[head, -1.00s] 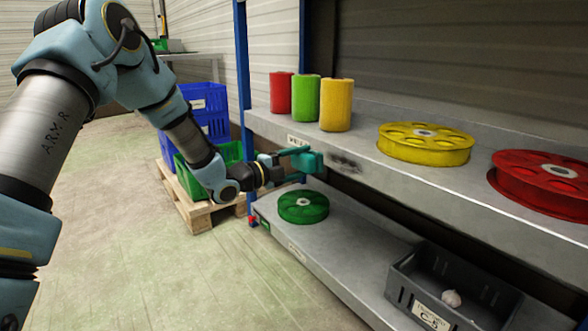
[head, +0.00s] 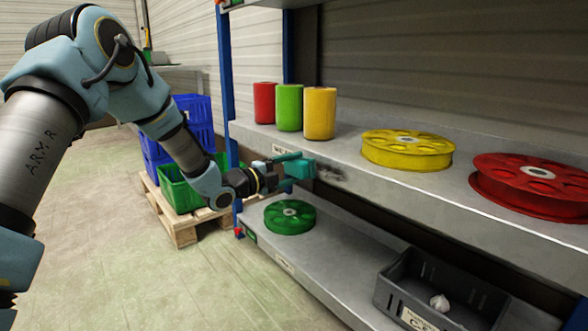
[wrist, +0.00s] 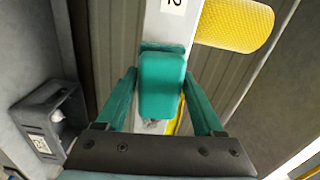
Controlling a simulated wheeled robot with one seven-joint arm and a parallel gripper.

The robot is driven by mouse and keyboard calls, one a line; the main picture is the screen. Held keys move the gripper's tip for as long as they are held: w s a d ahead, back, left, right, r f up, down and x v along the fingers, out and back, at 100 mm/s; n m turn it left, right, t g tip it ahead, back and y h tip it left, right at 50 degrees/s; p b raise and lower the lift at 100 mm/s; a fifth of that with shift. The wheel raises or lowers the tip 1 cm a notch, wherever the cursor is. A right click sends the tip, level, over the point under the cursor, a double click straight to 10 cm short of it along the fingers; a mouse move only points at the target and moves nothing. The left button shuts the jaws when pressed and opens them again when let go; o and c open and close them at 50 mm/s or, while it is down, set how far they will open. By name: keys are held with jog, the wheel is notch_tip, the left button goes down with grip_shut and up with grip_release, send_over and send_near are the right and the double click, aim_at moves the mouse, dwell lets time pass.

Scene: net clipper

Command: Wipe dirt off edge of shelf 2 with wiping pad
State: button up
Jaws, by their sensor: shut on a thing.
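My gripper (head: 285,169) is shut on a teal wiping pad (head: 302,168), at the front edge of the upper shelf (head: 400,183). In the wrist view the pad (wrist: 162,85) sits between the two teal fingers (wrist: 160,103) and lies over the pale shelf edge (wrist: 170,32). A dark dirt smudge (head: 330,174) is on the shelf edge just right of the pad. A label ending in 2 (wrist: 173,4) is on the edge. I cannot tell for sure whether the pad touches the edge.
Red (head: 264,102), green (head: 289,107) and yellow (head: 319,113) spools stand on the upper shelf, with yellow (head: 407,149) and red (head: 530,184) reels. The lower shelf holds a green reel (head: 290,216) and a dark crate (head: 392,291). Crates on a pallet (head: 180,229) stand behind my arm.

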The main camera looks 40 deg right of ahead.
aim_at(298, 172)
jog(key=shift+d, duration=0.9)
jog(key=shift+s+p, duration=0.15)
jog(key=shift+p, duration=0.15)
jog(key=shift+s+a+p, duration=0.15)
jog(key=shift+s+p, duration=0.15)
jog(key=shift+s, duration=0.45)
jog(key=shift+s+a+p, duration=0.1)
jog(key=shift+s+p, duration=0.2)
jog(key=shift+s, duration=0.45)
jog(key=shift+s+r+p, duration=0.1)
jog(key=shift+s+p, duration=0.75)
jog(key=shift+s, duration=1.4)
jog(key=shift+s+a+p, duration=0.15)
jog(key=shift+s+p, duration=0.5)
jog(key=shift+s, duration=0.85)
jog(key=shift+s+p, duration=0.85)
jog(key=shift+s, duration=0.8)
jog(key=shift+s+p, duration=0.1)
jog(key=shift+p, duration=0.4)
